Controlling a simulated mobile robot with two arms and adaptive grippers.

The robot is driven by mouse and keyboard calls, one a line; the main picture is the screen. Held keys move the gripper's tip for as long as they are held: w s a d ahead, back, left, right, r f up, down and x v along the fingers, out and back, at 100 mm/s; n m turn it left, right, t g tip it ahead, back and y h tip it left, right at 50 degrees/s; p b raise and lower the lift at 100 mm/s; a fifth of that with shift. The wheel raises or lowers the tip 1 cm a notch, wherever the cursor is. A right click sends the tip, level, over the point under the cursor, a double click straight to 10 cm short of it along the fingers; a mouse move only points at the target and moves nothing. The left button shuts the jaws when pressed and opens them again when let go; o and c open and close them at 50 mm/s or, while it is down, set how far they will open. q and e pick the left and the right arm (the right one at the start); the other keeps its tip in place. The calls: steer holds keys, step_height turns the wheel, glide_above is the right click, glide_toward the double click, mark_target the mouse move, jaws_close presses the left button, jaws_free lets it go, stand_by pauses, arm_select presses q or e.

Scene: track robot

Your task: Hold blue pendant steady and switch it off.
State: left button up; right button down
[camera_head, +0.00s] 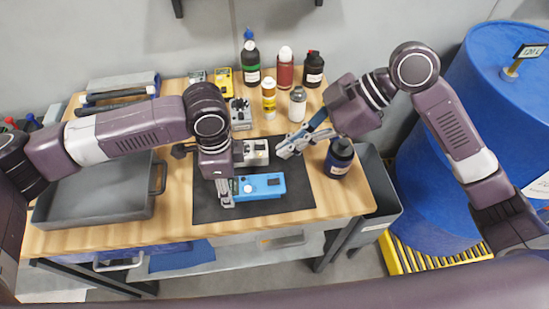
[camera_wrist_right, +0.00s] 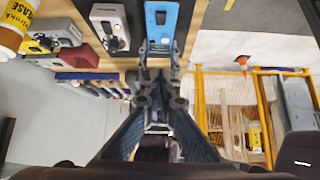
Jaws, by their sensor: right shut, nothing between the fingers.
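The blue pendant (camera_head: 267,185) lies on a dark mat (camera_head: 295,198) on the wooden table, with a light round control near its left end. It also shows at the top of the right wrist view (camera_wrist_right: 161,22). My left gripper (camera_head: 226,201) points down at the pendant's left end; whether its fingers are closed on the pendant is hard to make out. My right gripper (camera_head: 284,153) is shut and empty, above and to the right of the pendant. In the right wrist view its fingertips (camera_wrist_right: 158,48) appear near the pendant's end.
A grey pendant (camera_head: 256,152) lies just behind the blue one. A dark bottle (camera_head: 339,158) stands right of the mat, near my right gripper. A grey tray (camera_head: 98,207) is at left.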

steer(key=shift+v, duration=1.05)
steer(key=shift+a+r, duration=0.15)
arm_select(q)
steer(key=o, duration=1.6)
steer(key=shift+o, duration=0.2)
